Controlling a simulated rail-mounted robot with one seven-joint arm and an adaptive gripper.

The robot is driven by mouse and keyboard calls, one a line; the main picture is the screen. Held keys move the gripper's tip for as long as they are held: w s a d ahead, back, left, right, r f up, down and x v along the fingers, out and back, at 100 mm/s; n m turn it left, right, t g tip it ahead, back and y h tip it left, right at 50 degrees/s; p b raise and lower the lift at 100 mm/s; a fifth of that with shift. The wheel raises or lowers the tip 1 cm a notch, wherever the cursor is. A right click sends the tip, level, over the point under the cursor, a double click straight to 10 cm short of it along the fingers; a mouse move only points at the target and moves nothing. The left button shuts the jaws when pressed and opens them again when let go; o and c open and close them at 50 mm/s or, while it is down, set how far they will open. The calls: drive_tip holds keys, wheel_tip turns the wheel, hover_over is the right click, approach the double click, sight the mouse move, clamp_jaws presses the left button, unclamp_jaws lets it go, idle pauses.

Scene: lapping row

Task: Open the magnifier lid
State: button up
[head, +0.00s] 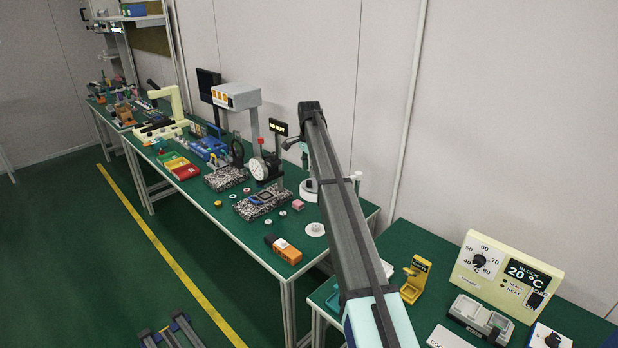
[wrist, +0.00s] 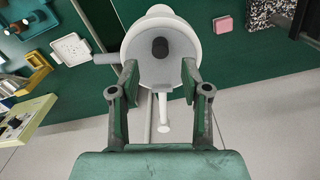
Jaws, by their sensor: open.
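The magnifier appears to be the white round-headed device in the wrist view. Its pale disc-shaped lid (wrist: 160,52) faces the camera and has a dark round knob at the centre. A grey bar sticks out from its left side and a thin white post shows below. I cannot tell whether the lid is shut. My gripper (wrist: 160,82) is open, its two fingers on either side of the disc's lower part, with no clear grip on anything. In the head view a white round base (head: 308,190) shows partly behind my arm, which hides most of the device and my gripper.
A pink block (wrist: 230,24) and a speckled granite plate (wrist: 268,12) lie on the green bench. A white tray (wrist: 70,48) and yellow holder (head: 415,279) are on the neighbouring bench, with a cream heater block panel (head: 505,275). An orange box (head: 283,249) sits near the front edge.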

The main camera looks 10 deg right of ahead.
sight(309, 181)
drive_tip(key=shift+f+p, duration=0.65)
drive_tip(key=shift+f, duration=2.1)
clamp_jaws()
